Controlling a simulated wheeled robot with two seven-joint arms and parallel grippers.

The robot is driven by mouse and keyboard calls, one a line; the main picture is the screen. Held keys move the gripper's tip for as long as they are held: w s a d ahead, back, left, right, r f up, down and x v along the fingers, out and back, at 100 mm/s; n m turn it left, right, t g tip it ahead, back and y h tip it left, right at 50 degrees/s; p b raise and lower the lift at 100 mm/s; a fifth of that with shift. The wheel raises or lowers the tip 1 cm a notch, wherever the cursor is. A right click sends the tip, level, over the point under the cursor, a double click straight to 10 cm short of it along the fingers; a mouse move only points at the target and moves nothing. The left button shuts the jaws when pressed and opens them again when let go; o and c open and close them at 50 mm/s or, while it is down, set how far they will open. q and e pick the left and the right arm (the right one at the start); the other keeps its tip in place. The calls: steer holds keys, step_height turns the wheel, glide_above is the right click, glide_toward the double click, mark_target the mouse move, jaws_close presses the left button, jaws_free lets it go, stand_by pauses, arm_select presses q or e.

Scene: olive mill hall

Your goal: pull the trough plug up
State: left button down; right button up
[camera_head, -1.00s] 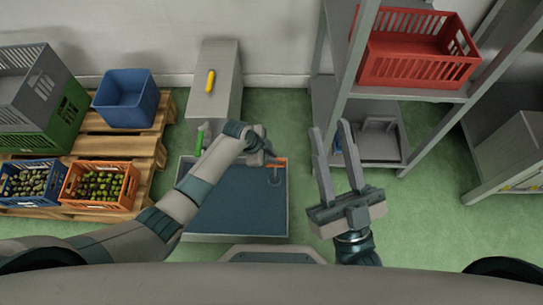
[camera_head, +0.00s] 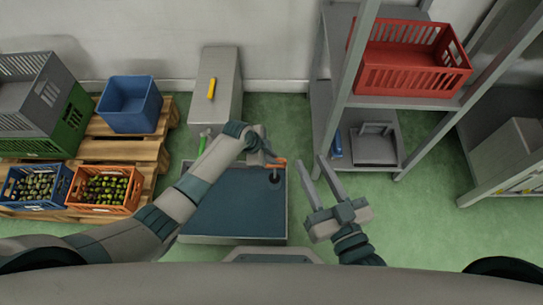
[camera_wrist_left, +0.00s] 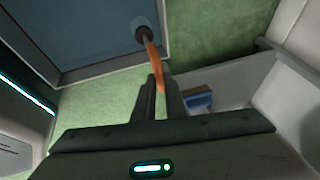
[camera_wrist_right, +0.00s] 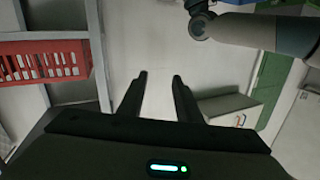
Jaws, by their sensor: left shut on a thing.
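The trough (camera_head: 232,237) stands on the floor at the middle, with a flat dark blue surface inside. The plug's orange handle (camera_head: 280,162) is at its far right corner and also shows in the left wrist view (camera_wrist_left: 153,55). Its dark lower end (camera_wrist_left: 143,34) is over a dark round spot in the trough floor; I cannot tell whether they touch. My left gripper (camera_head: 272,159) is shut on the orange handle, and its fingertips (camera_wrist_left: 161,82) meet the handle's near end. My right gripper (camera_head: 313,158) is open and empty, right of the trough.
A grey cabinet (camera_head: 222,75) with a yellow handle stands behind the trough. Crates of olives (camera_head: 105,188) and a blue bin (camera_head: 130,100) are on pallets at the left. A shelf with a red crate (camera_head: 412,65) is at the right, near my right gripper.

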arm_select(q)
steer(key=shift+w+r, duration=0.1)
steer(key=shift+r, duration=0.1)
steer(key=c, duration=1.8)
jaws_free()
steer(key=shift+a+r, duration=0.1)
